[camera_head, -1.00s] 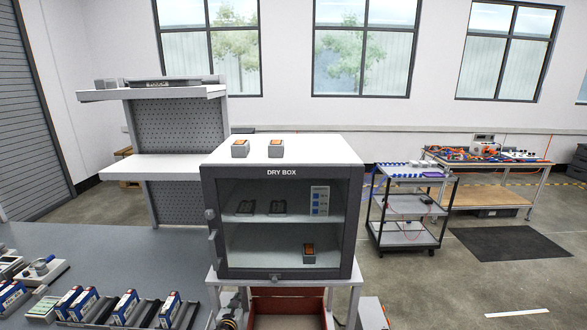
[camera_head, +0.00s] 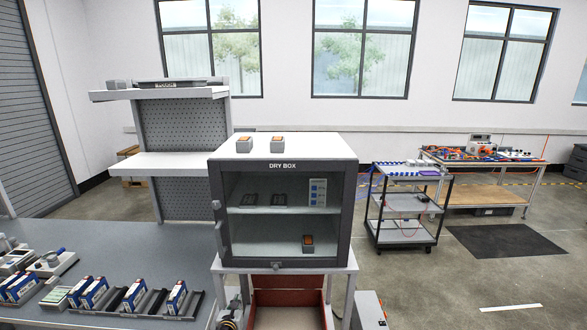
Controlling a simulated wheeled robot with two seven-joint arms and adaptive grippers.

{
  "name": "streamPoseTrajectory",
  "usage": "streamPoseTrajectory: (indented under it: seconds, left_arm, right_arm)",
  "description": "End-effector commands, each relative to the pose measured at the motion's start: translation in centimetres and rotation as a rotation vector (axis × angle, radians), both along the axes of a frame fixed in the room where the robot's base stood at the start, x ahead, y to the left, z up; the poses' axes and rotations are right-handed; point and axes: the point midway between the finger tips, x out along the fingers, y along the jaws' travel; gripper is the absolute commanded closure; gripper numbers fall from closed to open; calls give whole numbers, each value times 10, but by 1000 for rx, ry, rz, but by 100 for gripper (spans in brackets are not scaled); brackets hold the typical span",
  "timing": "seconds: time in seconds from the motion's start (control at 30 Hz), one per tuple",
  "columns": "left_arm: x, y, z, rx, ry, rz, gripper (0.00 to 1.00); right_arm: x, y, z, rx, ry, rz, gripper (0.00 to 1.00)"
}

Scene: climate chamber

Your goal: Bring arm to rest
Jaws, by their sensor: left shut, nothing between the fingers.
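Neither of my arms nor grippers can be made out in the head view. The dry box (camera_head: 347,215) stands in the middle on a stand. Its front looks clear, with a shelf inside. Small dark holders lie on that shelf, and a grey block with an orange top (camera_head: 308,244) sits on the box floor.
A grey bench (camera_head: 130,250) at left holds several blue-and-white boxes (camera_head: 135,294) in dark racks. A pegboard shelf unit (camera_head: 178,130) stands behind it. A black cart (camera_head: 405,231) and a wooden workbench (camera_head: 490,195) stand at right. The floor at lower right is mostly open.

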Motion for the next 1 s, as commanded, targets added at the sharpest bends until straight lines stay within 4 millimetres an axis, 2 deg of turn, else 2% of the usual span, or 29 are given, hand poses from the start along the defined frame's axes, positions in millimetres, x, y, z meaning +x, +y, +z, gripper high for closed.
streamPoseTrajectory:
  seconds: [0.6,0.77,1.0]
  left_arm:
    - [0,-1,0,-212,0,71,100]
    - [0,-2,-1,-361,7,119,100]
    - [-3,-2,-9,-672,36,231,100]
  right_arm:
    - [1,0,0,0,-2,0,60]
    - [1,0,0,0,-2,0,60]
    - [1,0,0,0,-1,0,60]
